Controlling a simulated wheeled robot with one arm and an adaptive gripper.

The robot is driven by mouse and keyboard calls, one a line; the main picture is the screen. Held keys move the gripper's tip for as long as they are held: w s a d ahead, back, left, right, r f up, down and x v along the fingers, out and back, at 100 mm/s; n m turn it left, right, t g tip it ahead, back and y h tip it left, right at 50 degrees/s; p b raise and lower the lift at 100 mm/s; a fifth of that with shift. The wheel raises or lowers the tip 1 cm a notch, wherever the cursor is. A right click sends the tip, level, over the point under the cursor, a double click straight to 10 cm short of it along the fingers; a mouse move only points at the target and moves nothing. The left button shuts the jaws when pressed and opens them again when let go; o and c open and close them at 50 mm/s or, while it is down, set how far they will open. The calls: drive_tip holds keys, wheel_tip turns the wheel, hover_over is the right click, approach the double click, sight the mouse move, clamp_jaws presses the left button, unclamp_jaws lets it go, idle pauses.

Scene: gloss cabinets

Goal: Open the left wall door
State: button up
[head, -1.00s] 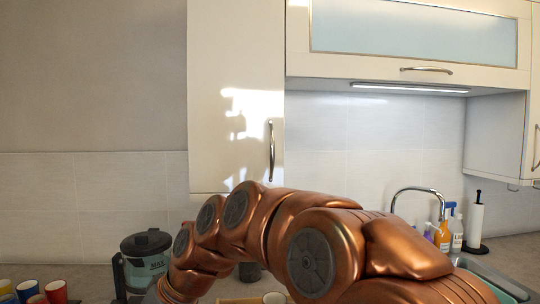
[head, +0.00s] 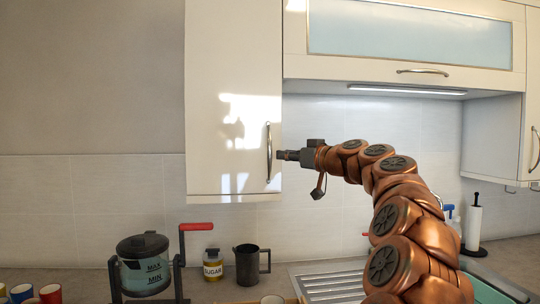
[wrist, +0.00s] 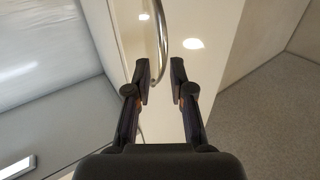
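The left wall door (head: 225,60) is a tall cream gloss door, closed flush on its cabinet in the head view. Its vertical metal bar handle (head: 268,152) is near the right edge, low on the door. My gripper (head: 282,155) is just right of the handle, at about its mid-height. In the wrist view my gripper (wrist: 160,74) is open, with its two fingers apart. The curved handle (wrist: 161,38) runs in front of and into the gap between the fingertips, with no clear contact. The door's pale face (wrist: 200,22) fills the upper middle there.
A lift-up glass-front cabinet (head: 420,30) with its own handle adjoins on the right. Space left of the door is bare wall.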

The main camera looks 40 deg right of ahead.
sight(270, 171)
drive_tip(key=w+p, duration=0.2)
drive_tip(key=w, duration=0.5)
drive_tip(key=shift+w+d+p, duration=0.15)
drive_tip(key=shift+w+p, duration=0.05)
drive_tip(key=shift+p, duration=0.1)
drive_tip(key=shift+c, duration=0.4)
clamp_jaws()
